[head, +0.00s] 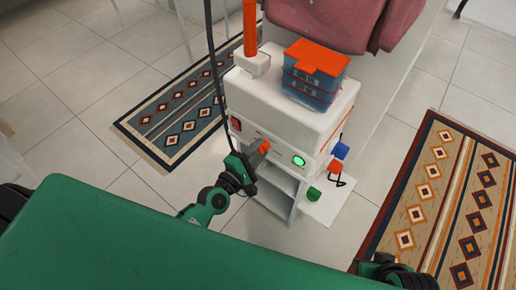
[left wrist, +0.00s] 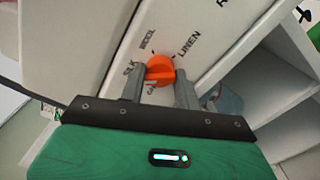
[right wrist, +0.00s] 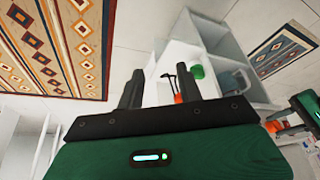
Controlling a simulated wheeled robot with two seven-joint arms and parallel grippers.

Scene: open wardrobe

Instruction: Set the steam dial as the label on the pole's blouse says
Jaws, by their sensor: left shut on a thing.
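The orange steam dial (head: 264,146) is on the front of the white steamer unit (head: 262,120). My left gripper (head: 254,154) is at the dial. In the left wrist view its fingers are shut on the dial (left wrist: 160,68), one on each side. The words SILK, WOOL and LINEN are printed around it, with another word partly hidden below. I cannot tell exactly which word the dial points to. A dusty-red garment (head: 330,22) hangs at the top of the head view; no label on it is readable. My right gripper (right wrist: 158,92) is open and empty, away from the unit.
A blue container with an orange lid (head: 316,55) stands on the unit. A red switch (head: 235,124) and a green light (head: 299,160) flank the dial. Small blue, orange and green items are at the right. Patterned rugs (head: 440,190) lie on the tiles.

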